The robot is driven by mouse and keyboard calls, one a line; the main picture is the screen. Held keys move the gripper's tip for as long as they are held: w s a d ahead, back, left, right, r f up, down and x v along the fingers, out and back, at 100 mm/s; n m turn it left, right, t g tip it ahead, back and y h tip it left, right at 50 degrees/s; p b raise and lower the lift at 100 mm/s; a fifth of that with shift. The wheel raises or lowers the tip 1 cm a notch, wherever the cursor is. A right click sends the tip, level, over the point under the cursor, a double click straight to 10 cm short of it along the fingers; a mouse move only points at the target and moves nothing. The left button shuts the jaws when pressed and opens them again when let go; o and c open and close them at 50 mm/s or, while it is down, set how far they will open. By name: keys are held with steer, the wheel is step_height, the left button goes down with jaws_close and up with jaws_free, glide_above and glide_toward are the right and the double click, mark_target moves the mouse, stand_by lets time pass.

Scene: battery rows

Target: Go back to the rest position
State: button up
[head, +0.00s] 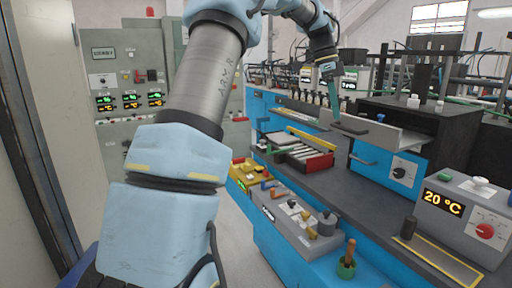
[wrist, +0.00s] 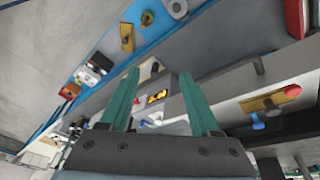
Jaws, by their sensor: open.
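My gripper (head: 334,100) hangs above the blue-sided workbench in the head view, in front of the machines at the back. Its teal fingers point down. In the wrist view my gripper (wrist: 161,80) shows two teal fingers spread apart with nothing held between them. My arm's pale blue and grey links fill much of the left and middle of the head view and hide part of the scene behind.
A grey box with a 20 °C display (head: 443,203) stands at right. A grey control panel (head: 290,212) with knobs sits at the bench front. A grey cabinet (head: 128,101) stands behind at left.

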steer(key=s+a+f+n+t+y, duration=0.1)
steer(key=s+a+f+n, duration=0.4)
steer(key=a, duration=0.4)
steer(key=s+a+f+n+t+y, duration=0.1)
steer(key=s+a+f+n, duration=0.1)
steer(key=a+f+n, duration=0.6)
steer(key=s+a+f+n+t, duration=0.1)
steer(key=s+a+f+n, duration=0.6)
steer(key=s+a, duration=0.4)
steer(key=shift+s+a, duration=0.4)
steer(key=shift+s, duration=0.3)
